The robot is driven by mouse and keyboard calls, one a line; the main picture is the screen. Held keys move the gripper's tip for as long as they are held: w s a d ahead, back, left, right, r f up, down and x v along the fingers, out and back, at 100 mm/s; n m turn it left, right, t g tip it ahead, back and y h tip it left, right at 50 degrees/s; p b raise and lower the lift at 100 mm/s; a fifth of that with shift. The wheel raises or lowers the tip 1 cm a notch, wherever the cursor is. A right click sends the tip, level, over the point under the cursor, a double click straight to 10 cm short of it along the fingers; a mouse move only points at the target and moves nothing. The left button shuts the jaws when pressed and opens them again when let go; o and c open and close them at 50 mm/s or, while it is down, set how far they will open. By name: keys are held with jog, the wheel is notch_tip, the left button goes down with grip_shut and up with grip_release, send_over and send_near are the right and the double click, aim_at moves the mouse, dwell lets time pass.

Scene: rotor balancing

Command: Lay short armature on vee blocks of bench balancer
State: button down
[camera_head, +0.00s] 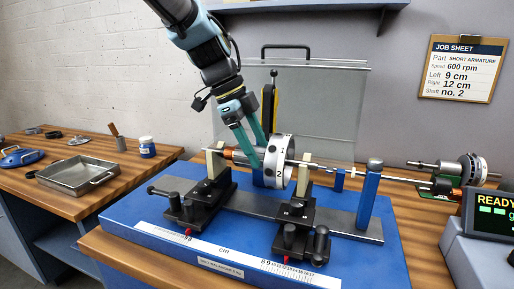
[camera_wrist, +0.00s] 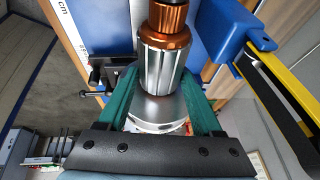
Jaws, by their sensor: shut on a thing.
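The short armature, a silver core (camera_head: 246,156) with a copper commutator and a white numbered disc (camera_head: 281,165), lies level across the bench balancer (camera_head: 150,222). My gripper (camera_head: 261,154) comes down from above, its green fingers shut on the armature. In the wrist view the core (camera_wrist: 160,68) lies between the fingers (camera_wrist: 160,98). The shaft ends are at the cream left vee block (camera_head: 214,163) and right vee block (camera_head: 304,174). I cannot tell whether the shaft touches both vees.
A clear guard (camera_head: 335,110) with a handle stands behind the armature. A blue post (camera_head: 370,200) stands at the right. Another rotor (camera_head: 462,170) lies further right, near the display (camera_head: 494,212). A metal tray (camera_head: 77,174) and blue-labelled jar (camera_head: 147,147) are on the left bench.

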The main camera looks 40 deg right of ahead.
grip_release()
jog(key=shift+f, duration=0.15)
jog(key=shift+c, duration=0.2)
notch_tip(320, 180, up, 9)
jog(key=p, duration=0.5)
dwell(0.8)
